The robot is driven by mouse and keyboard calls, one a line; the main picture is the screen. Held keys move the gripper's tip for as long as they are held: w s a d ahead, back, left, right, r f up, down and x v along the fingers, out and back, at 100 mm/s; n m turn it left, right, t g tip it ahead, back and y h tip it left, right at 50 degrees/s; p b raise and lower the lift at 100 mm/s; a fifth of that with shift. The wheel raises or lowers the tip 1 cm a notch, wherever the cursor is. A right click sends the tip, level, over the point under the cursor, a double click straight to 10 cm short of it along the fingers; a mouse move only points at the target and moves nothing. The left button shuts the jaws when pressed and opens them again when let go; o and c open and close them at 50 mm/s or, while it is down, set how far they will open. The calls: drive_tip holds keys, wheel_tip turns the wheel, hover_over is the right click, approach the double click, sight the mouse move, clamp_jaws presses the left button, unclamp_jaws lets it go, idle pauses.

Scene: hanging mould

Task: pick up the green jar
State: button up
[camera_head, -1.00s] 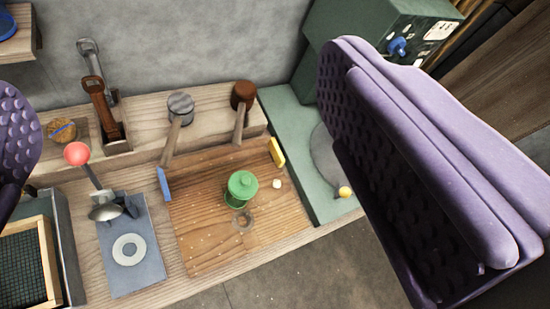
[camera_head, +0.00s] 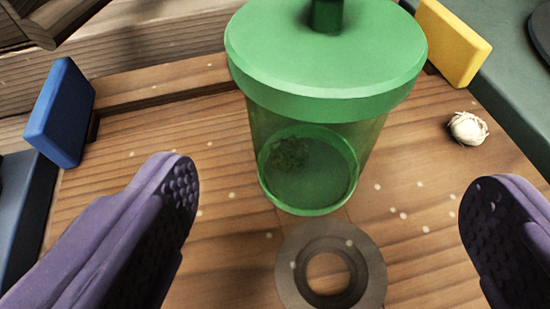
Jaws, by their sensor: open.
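The green jar (camera_head: 318,125) stands on a wooden board (camera_head: 225,240), large in the upper middle of the view. It has a wide green lid with a knob, cut off by the top edge, and a see-through green body with some dark matter inside. My gripper (camera_head: 325,195) is open and empty. Its two purple padded fingers are spread wide, one at lower left and one at right. The jar lies between and beyond the fingertips, and no contact shows.
A grey ring (camera_head: 330,268) lies on the board in front of the jar. A blue block (camera_head: 60,112) is at the left and a yellow block (camera_head: 453,42) at the upper right. A small whitish lump (camera_head: 467,129) lies right of the jar. White specks dot the board.

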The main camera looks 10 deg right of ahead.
sight(325, 69)
drive_tip(key=b+x, duration=0.2)
drive_tip(key=x, duration=0.5)
drive_tip(key=shift+w+a+b, duration=0.1)
drive_tip(key=shift+w+b, duration=0.25)
drive_tip(key=shift+r, duration=0.1)
drive_tip(key=c, duration=1.3)
drive_tip(key=shift+c, duration=0.2)
drive_tip(key=shift+r, duration=0.1)
drive_tip(key=shift+r+p, duration=1)
drive_tip(key=shift+r, duration=0.65)
drive_tip(key=s+a+r+p, duration=0.1)
drive_tip(key=s+p, duration=0.1)
drive_tip(key=s, duration=0.6)
drive_tip(key=s+a+r+p, duration=0.1)
drive_tip(key=s+a+p, duration=0.1)
drive_tip(key=s, duration=0.6)
drive_tip(key=s+r+p, duration=0.5)
drive_tip(key=r+p, duration=0.2)
drive_tip(key=p, duration=0.1)
drive_tip(key=shift+s+d+r, duration=0.25)
drive_tip(key=shift+s+d, duration=0.05)
drive_tip(key=shift+s, duration=0.1)
